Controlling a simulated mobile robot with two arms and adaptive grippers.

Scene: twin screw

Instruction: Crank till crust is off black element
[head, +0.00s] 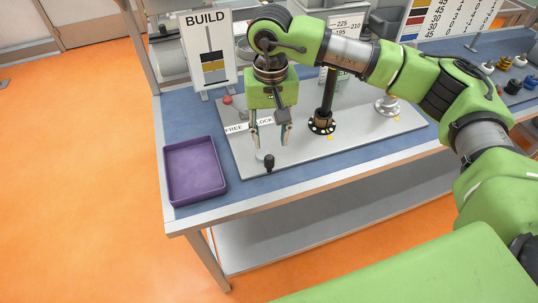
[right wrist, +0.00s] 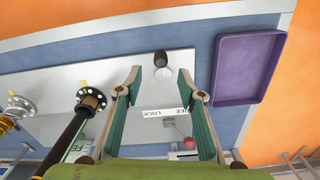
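My right gripper (head: 269,147) points down with its two fingers spread, just above a small black crank knob (head: 269,163) at the front left of the grey plate. In the right wrist view the open fingers (right wrist: 159,74) have the black knob (right wrist: 161,59) centred just beyond their tips, with nothing between the pads. A black post (head: 327,92) with a round black flange (head: 321,123) stands upright on the plate; the flange (right wrist: 90,99) shows bronze and yellow marks in the wrist view. I cannot make out any crust. My left gripper is out of view.
A silver post base (head: 388,105) stands further right on the plate (head: 350,140). An empty purple tray (head: 194,170) lies left. A BUILD sign (head: 208,48) stands at the back.

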